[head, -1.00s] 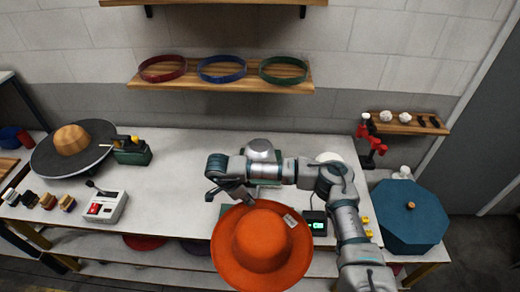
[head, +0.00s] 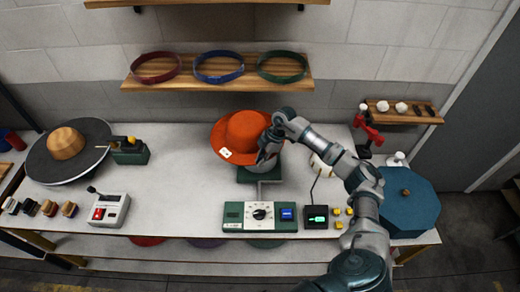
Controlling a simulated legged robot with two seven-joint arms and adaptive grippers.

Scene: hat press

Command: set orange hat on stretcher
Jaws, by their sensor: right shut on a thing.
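The orange hat (head: 238,128) is upright over the stretcher (head: 247,176), whose dark green base shows below the brim. I cannot tell whether the hat rests on it, since the hat hides the top. A small white tag is on the brim at the front left. My right gripper (head: 265,156) is shut on the brim at the hat's right front side. My left gripper is not in view.
A control box with a dial (head: 260,216) and a green display box (head: 317,216) stand at the front edge. A dark disc with a wooden block (head: 66,143) is at left, a blue octagonal box (head: 408,205) at right. A shelf (head: 220,83) with coloured rings hangs behind.

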